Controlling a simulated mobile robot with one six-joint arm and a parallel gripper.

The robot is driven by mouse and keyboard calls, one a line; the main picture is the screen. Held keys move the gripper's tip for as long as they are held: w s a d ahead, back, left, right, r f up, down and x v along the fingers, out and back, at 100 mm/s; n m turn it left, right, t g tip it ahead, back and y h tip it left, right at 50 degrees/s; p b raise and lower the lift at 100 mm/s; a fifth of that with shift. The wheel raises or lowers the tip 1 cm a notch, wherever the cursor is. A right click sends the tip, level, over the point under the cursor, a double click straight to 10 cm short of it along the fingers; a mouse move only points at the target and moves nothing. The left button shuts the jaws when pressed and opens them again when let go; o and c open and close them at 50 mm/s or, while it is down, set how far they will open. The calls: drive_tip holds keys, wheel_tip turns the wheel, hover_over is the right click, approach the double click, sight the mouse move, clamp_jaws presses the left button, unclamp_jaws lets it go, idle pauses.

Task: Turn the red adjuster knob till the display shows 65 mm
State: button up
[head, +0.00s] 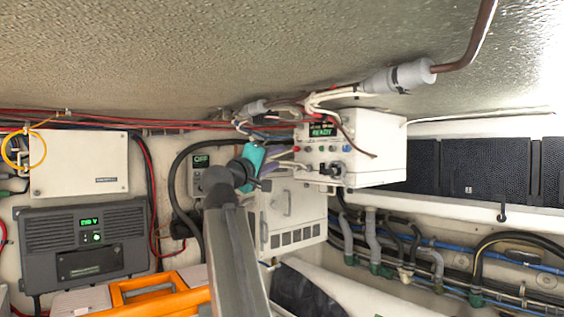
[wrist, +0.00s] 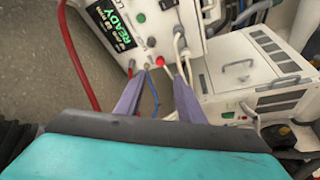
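A white box (head: 375,140) stands at the centre right in the head view. Its display (head: 322,131) reads READY in green; smaller text beside it is too small to read. The display also shows in the wrist view (wrist: 110,26), tilted. A small round red part (wrist: 160,61) is on the box's front, beyond the fingertips in the wrist view; I cannot tell whether it is the adjuster knob or a lamp. My teal gripper (head: 282,167) is left of the box front. In the wrist view its purple fingers (wrist: 158,80) are apart, with nothing held between them.
Cables hang around the box front, including a red one (wrist: 80,60) left of the fingers. A white vented unit (head: 293,215) is below. A second small display (head: 201,160) is left of my arm. A grey charger (head: 85,245) and an orange-handled case (head: 160,292) are at left.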

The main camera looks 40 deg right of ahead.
drive_tip(key=shift+b+v, duration=0.3)
drive_tip(key=shift+v, duration=1.05)
